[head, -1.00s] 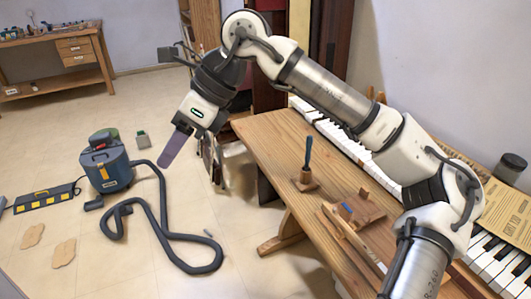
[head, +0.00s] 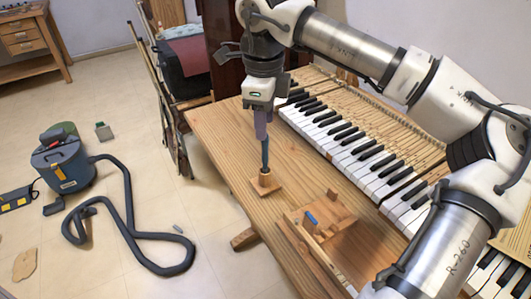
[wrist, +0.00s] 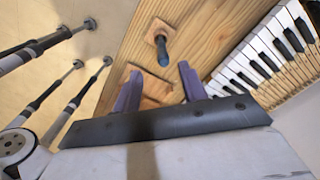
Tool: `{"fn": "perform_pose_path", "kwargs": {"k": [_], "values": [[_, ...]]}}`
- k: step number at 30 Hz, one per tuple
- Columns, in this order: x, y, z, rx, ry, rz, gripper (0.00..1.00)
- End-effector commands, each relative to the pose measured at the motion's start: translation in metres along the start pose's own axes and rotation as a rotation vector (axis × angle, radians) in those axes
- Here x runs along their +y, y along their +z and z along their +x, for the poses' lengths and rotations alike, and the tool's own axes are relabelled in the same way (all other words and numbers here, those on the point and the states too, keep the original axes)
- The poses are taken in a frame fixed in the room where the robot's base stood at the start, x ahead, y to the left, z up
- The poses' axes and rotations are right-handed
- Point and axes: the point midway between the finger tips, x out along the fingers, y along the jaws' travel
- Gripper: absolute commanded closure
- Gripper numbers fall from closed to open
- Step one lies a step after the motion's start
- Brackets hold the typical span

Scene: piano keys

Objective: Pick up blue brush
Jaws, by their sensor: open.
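The blue brush (head: 265,155) stands upright in a small square wooden holder (head: 266,184) on the wooden table. In the wrist view the brush (wrist: 163,52) shows its dark blue handle end-on, just beyond the fingertips and roughly in line with the gap between them. My gripper (head: 261,128) points down over the brush, with its purple fingers close to the handle's top in the head view. In the wrist view my gripper (wrist: 158,80) is open and nothing is held between the fingers. I cannot tell whether the handle's tip touches a finger.
A wooden block assembly with a blue piece (head: 311,218) lies nearer on the table (head: 222,132). Piano keys (head: 350,150) run along the table's right side. A vacuum cleaner (head: 64,162) with its hose stands on the floor at left. Folded stands (head: 170,110) lean by the table's left edge.

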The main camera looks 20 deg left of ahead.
Motion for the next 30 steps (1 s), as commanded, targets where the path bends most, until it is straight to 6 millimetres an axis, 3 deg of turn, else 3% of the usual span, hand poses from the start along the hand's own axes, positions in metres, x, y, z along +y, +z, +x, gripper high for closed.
{"fn": "perform_pose_path", "kwargs": {"k": [8,16,26,30], "values": [[-0.001,0.0,0.023,-0.001,0.002,-0.001,0.58],[-0.004,0.001,0.061,-0.002,0.002,-0.002,0.58],[-0.004,0.001,0.069,-0.002,-0.001,-0.001,0.58],[-0.004,0.001,0.069,-0.002,0.0,-0.001,0.76]]}}
